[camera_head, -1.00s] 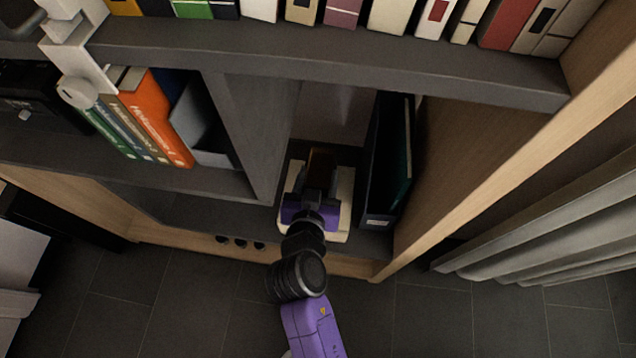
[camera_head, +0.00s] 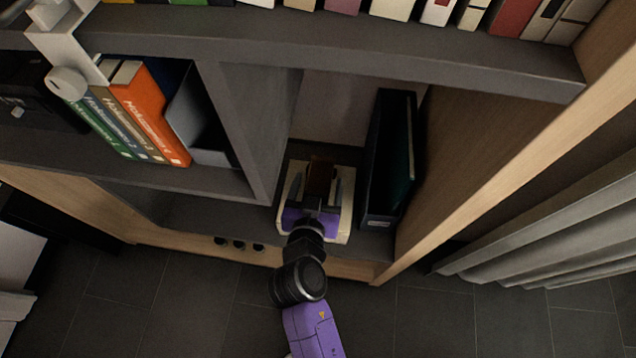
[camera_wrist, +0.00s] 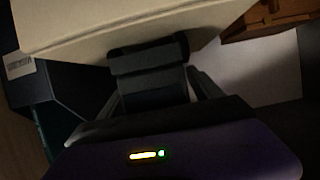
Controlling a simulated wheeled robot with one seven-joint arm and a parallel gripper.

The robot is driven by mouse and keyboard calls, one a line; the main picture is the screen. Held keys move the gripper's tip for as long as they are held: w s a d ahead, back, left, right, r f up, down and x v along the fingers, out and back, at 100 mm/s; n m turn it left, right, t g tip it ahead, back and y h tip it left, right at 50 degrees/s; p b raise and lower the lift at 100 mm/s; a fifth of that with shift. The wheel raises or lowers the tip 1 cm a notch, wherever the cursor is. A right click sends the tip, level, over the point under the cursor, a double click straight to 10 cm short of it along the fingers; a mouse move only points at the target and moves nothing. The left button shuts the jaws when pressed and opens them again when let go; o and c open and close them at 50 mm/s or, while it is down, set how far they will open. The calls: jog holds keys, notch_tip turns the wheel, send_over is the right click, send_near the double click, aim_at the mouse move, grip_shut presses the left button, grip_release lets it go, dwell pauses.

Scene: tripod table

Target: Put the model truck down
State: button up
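A brown wooden piece (camera_head: 320,178), which seems to be the model truck, is in the lower right compartment of the shelf unit. It also shows at the upper right of the wrist view (camera_wrist: 270,17). A cream flat-sided object (camera_head: 346,200) shows on both sides of it; I cannot tell whether it is a separate box. My gripper (camera_head: 318,205) points into the compartment in front of the brown piece. In the wrist view its dark fingers (camera_wrist: 150,68) overlap the cream object's edge. Whether they touch or grip it is hidden.
A dark upright file holder (camera_head: 378,205) stands close on the right, and a grey divider (camera_head: 245,125) on the left. The upper shelf board (camera_head: 340,58) hangs above the arm. Books (camera_head: 150,115) lean in the left compartment. Curtains (camera_head: 560,210) hang at the right.

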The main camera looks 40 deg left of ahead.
jog(key=shift+r, duration=0.15)
jog(key=p+v, duration=0.2)
jog(key=v, duration=1)
jog(key=s+d+f+m+h, duration=0.1)
jog(key=s+d, duration=0.1)
jog(key=d, duration=0.8)
jog(key=s+d+f, duration=0.1)
jog(key=d, duration=1)
jog(key=s+d+r+m+t+h, duration=0.1)
jog(key=s+d+r+m+h, duration=0.1)
jog(key=s+d+r, duration=0.3)
jog(key=s+d+r+m+t+h, duration=0.2)
jog(key=s+d+r+m+h, duration=0.1)
jog(key=d+r, duration=0.6)
jog(key=shift+s+d+h, duration=0.5)
jog(key=shift+s+d, duration=0.4)
jog(key=shift+s, duration=0.25)
